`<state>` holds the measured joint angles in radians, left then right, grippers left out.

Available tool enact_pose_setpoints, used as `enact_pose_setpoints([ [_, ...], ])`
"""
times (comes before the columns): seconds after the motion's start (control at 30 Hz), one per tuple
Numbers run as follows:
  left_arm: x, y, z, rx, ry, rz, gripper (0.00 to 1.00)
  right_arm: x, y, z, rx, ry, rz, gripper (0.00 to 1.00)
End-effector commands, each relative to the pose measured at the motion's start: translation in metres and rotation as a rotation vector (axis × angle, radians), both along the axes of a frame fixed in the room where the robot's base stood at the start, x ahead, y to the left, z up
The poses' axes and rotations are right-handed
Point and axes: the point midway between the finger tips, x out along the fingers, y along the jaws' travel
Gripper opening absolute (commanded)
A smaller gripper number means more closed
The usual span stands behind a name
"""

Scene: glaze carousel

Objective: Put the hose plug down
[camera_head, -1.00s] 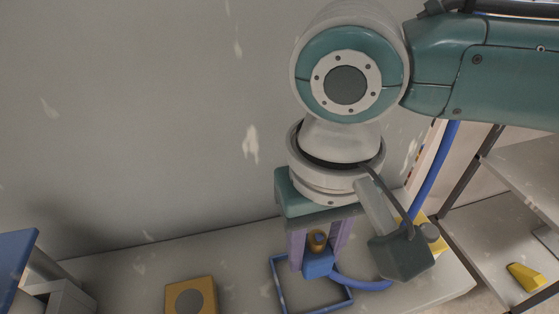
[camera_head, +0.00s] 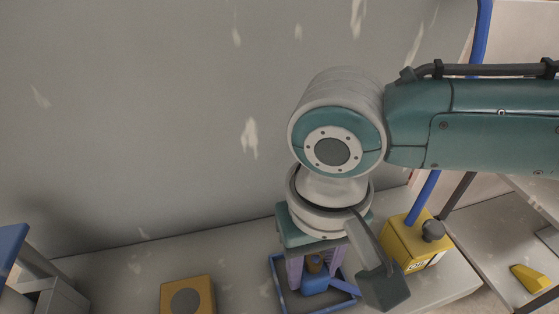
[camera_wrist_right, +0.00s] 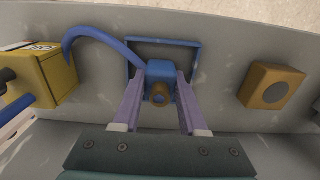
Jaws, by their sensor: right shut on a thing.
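The hose plug is a blue block with a brass-coloured round end (camera_head: 314,281); it also shows in the right wrist view (camera_wrist_right: 160,72). My right gripper (camera_head: 314,276) points down with its two purple fingers shut on the plug, one on each side. In the right wrist view the right gripper (camera_wrist_right: 160,98) has the plug between its fingertips. The plug is at a blue rectangular frame (camera_head: 276,285) on the grey surface. I cannot tell whether it touches the surface. A blue hose (camera_wrist_right: 100,38) curves from the plug toward a yellow box. My left gripper is not in view.
The yellow box (camera_head: 409,243) with a dark knob stands right of the gripper. An orange block with a grey disc (camera_head: 187,297) sits to the left. A grey wall rises behind. Shelves with a yellow wedge (camera_head: 528,279) stand at the right.

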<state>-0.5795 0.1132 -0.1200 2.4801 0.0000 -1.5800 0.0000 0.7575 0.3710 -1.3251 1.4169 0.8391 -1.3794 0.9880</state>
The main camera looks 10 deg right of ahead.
Motion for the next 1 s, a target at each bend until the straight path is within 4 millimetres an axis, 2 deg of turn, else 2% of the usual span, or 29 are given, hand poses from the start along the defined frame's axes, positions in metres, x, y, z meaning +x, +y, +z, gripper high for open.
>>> enact_pose_setpoints([
  [0.07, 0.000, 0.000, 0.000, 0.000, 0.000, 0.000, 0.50, 0.000, 0.000, 0.000, 0.001, 0.000, 0.000, 0.00],
  [0.1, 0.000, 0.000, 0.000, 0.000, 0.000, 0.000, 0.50, 0.000, 0.000, 0.000, 0.001, 0.000, 0.000, 0.45],
  [0.33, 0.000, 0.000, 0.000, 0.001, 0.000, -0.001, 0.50, 0.000, 0.000, 0.000, 0.000, 0.000, 0.001, 0.71],
  [0.57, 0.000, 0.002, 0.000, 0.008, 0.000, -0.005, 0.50, 0.000, 0.000, 0.001, 0.000, 0.000, 0.001, 0.72],
  [0.67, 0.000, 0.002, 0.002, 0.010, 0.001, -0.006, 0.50, 0.001, 0.000, 0.007, -0.001, -0.002, 0.002, 0.72],
  [0.77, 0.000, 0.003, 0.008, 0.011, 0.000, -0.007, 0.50, 0.000, 0.001, 0.022, 0.002, -0.002, 0.002, 0.72],
  [1.0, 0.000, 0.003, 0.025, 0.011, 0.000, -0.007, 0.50, 0.001, 0.001, 0.079, 0.003, -0.003, 0.001, 0.72],
])
